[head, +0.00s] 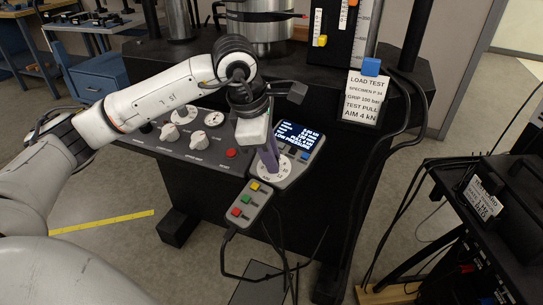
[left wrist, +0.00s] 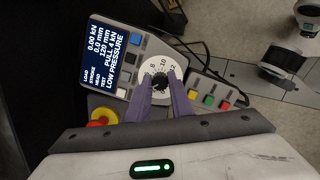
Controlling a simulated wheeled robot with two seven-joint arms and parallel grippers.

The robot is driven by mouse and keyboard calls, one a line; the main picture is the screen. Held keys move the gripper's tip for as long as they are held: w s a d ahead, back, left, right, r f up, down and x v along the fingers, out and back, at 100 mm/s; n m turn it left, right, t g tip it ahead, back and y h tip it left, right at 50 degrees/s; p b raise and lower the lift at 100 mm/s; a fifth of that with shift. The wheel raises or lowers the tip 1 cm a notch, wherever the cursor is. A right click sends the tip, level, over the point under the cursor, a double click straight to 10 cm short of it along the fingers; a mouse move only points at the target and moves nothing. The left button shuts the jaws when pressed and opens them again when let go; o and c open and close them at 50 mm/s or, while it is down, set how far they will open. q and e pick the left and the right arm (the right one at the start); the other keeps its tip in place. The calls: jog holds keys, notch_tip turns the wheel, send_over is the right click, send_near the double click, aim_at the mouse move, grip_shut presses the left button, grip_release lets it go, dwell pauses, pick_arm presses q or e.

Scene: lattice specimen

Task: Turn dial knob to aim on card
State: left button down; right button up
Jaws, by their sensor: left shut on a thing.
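The dial knob (left wrist: 159,80) is black and sits on a round white dial (left wrist: 150,66) with 8, 10 and 12 legible; its pointer is too small to read. My left gripper (head: 269,158) comes down onto it, its purple fingers shut on the knob from both sides. In the head view the fingers hide the knob and part of the dial (head: 262,173). The card (head: 367,97) reads LOAD TEST, GRIP 100 bar, TEST PULL AIM 4 kN. The screen (left wrist: 111,57) shows 0.00 kN, PULL 4 kN and LOW PRESSURE. My right gripper is not in view.
A pendant (head: 243,206) with yellow, red and green buttons is just below the dial. A panel with white dials (head: 190,130) and a red button (head: 231,153) lies left. Black cables hang right of the card. A black cabinet (head: 490,220) stands at the right.

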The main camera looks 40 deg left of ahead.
pick_arm(q)
jog(key=shift+m, duration=0.7)
jog(key=c, duration=1.6)
grip_release()
jog(key=shift+o, duration=0.2)
jog(key=shift+r, duration=0.1)
jog(key=p+v, duration=0.1)
jog(key=v, duration=0.9)
jog(key=shift+w+r, duration=0.1)
jog(key=shift+r, duration=0.05)
